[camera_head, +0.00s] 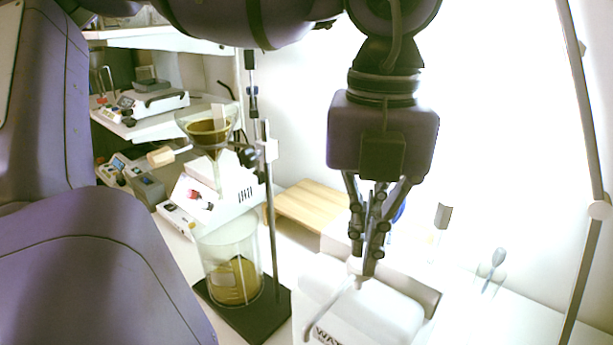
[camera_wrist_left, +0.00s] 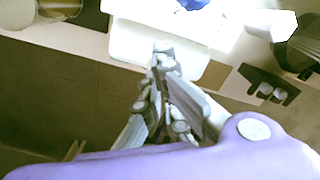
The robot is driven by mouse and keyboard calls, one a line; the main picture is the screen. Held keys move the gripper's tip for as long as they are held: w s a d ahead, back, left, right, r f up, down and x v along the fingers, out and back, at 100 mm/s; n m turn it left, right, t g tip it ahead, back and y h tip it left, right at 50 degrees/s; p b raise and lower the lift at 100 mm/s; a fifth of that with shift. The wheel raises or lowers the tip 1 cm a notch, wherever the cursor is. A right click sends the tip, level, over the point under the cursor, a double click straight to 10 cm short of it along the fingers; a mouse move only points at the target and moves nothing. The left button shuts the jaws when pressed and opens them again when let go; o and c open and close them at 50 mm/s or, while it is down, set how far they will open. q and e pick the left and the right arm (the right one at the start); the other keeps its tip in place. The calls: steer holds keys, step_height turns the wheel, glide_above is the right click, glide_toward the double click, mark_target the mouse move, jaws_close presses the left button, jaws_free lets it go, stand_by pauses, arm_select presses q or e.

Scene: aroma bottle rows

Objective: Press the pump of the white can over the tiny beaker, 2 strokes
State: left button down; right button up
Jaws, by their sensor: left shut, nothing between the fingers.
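The white can (camera_head: 375,316), with dark lettering that begins "WAT", stands at the bottom centre of the head view. Its thin white pump spout (camera_head: 335,301) curves down to the left. My left gripper (camera_head: 368,268) is shut and points down just over the pump top; whether the fingertips touch it I cannot tell. In the left wrist view the shut fingers (camera_wrist_left: 164,52) overlap the pale can (camera_wrist_left: 128,43). I cannot make out the tiny beaker under the spout. My right gripper is not in view.
A funnel (camera_head: 207,131) on a stand drains over a large glass beaker (camera_head: 228,245) with yellow-brown liquid, left of the can. A wooden board (camera_head: 312,205) lies behind. A small clear vessel with a spoon (camera_head: 496,259) stands at the right. White bench is free at the lower right.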

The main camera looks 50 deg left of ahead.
mark_target(360, 261)
arm_select(q)
steer(key=shift+f+b, duration=0.95)
steer(key=shift+f, duration=0.6)
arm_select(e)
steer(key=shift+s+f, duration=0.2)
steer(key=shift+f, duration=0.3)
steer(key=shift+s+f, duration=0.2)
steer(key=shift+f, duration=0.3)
arm_select(q)
steer(key=shift+r, duration=0.15)
steer(key=shift+r+p, duration=1)
steer(key=shift+r, duration=0.65)
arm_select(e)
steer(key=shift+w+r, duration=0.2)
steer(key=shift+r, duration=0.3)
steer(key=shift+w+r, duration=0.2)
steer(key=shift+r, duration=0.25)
arm_select(q)
steer(key=shift+r+p, duration=1.65)
steer(key=shift+r, duration=1.35)
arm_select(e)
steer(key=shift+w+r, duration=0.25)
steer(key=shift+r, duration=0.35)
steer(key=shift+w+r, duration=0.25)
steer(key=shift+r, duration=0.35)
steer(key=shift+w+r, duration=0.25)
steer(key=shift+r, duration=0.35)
